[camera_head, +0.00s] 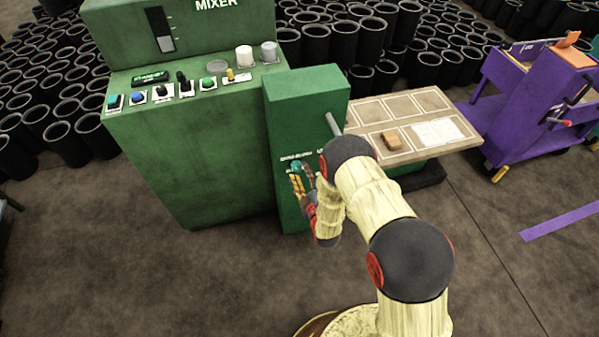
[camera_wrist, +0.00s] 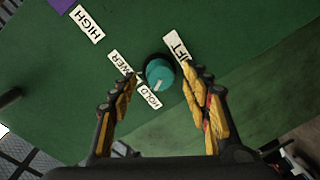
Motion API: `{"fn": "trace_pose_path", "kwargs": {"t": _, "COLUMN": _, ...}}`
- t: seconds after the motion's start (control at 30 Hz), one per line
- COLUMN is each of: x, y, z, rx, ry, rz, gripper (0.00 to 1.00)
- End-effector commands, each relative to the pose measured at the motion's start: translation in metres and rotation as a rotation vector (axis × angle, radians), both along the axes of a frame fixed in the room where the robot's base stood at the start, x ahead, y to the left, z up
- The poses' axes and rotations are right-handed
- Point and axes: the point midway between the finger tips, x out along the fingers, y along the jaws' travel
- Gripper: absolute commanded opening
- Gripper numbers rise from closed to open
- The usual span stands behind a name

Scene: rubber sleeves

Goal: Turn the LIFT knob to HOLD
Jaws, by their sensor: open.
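The teal knob (camera_wrist: 159,73) is on a green panel in the wrist view. Labels around it read LOWER (camera_wrist: 120,65), HOLD (camera_wrist: 148,96) and LIFT (camera_wrist: 177,46). A pale mark on the knob's lower part points towards the HOLD label. My gripper (camera_wrist: 161,78) is open, with yellow-padded fingers on either side of the knob. Gaps show between knob and fingers in this view; I cannot tell the depth.
A HIGH label (camera_wrist: 86,23) is on the same panel. The green mixer console (camera_head: 200,130) stands left of the cabinet. A grey lever (camera_head: 333,124) sticks out near my arm. A wooden-topped table (camera_head: 445,104) and a purple cart (camera_head: 520,110) stand right.

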Motion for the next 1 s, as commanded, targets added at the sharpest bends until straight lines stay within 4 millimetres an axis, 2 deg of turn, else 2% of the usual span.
{"fn": "trace_pose_path", "kwargs": {"t": 0.3, "x": -0.061, "y": -0.02, "z": 0.003, "rx": -0.002, "ry": 0.005, "rz": 0.0, "gripper": 0.48}}
{"fn": "trace_pose_path", "kwargs": {"t": 0.5, "x": -0.089, "y": -0.03, "z": 0.006, "rx": -0.001, "ry": 0.003, "rz": -0.001, "gripper": 0.48}}
{"fn": "trace_pose_path", "kwargs": {"t": 0.7, "x": -0.101, "y": -0.033, "z": 0.007, "rx": 0.0, "ry": 0.001, "rz": 0.0, "gripper": 0.48}}
{"fn": "trace_pose_path", "kwargs": {"t": 1.0, "x": -0.101, "y": -0.033, "z": 0.007, "rx": 0.0, "ry": 0.001, "rz": 0.0, "gripper": 0.48}}
